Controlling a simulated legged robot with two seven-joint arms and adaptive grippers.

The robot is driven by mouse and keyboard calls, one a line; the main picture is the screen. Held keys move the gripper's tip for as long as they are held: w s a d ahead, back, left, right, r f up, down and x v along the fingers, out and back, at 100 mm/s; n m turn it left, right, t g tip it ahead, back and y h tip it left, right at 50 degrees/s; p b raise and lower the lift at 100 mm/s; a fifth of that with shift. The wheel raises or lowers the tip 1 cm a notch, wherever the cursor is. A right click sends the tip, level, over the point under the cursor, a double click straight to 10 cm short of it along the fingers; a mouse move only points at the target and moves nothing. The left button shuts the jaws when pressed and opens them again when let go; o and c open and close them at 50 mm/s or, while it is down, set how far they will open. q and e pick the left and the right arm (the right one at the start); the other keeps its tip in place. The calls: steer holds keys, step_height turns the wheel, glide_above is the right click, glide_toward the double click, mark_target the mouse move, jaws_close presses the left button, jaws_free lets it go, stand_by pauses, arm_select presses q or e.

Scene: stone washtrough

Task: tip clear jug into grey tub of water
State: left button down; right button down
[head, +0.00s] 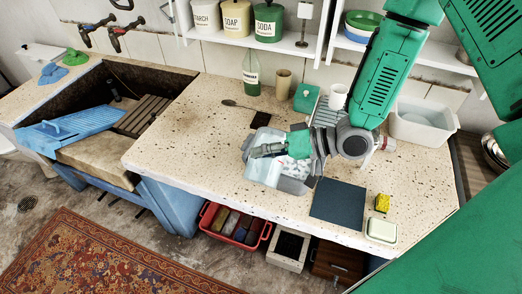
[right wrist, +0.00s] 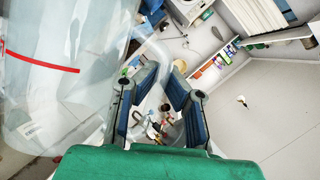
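The clear jug (right wrist: 70,80) fills the left of the right wrist view, with a red line around its see-through wall. My right gripper (right wrist: 163,92) has its two blue-padded fingers on either side of the jug's clear handle and appears shut on it. In the head view the right gripper (head: 265,150) is over the grey tub (head: 295,187), in the middle of the counter. The gripper and wrist hide part of the tub. The jug's outline is hard to separate from the tub there, and its exact tilt cannot be told. My left gripper is not in view.
A dark blue mat (head: 338,203), a yellow sponge (head: 382,203) and a soap dish (head: 382,230) lie near the front edge. A whitish basin (head: 422,122) stands at right. A green bottle (head: 251,75) and a beige cup (head: 283,82) stand behind. The counter's left part is mostly clear.

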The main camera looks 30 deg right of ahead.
mark_target(265, 140)
stand_by(0.5)
steer(key=shift+w+d+m+g+y, duration=0.3)
steer(key=shift+w+d+m+y, duration=0.25)
steer(key=shift+d+m, duration=0.2)
stand_by(0.9)
steer(key=shift+w+d+m+y, duration=0.45)
steer(key=shift+w+d+m, duration=0.25)
steer(key=shift+d+m, duration=0.1)
steer(key=shift+a+r, duration=0.1)
steer(key=shift+a, duration=0.05)
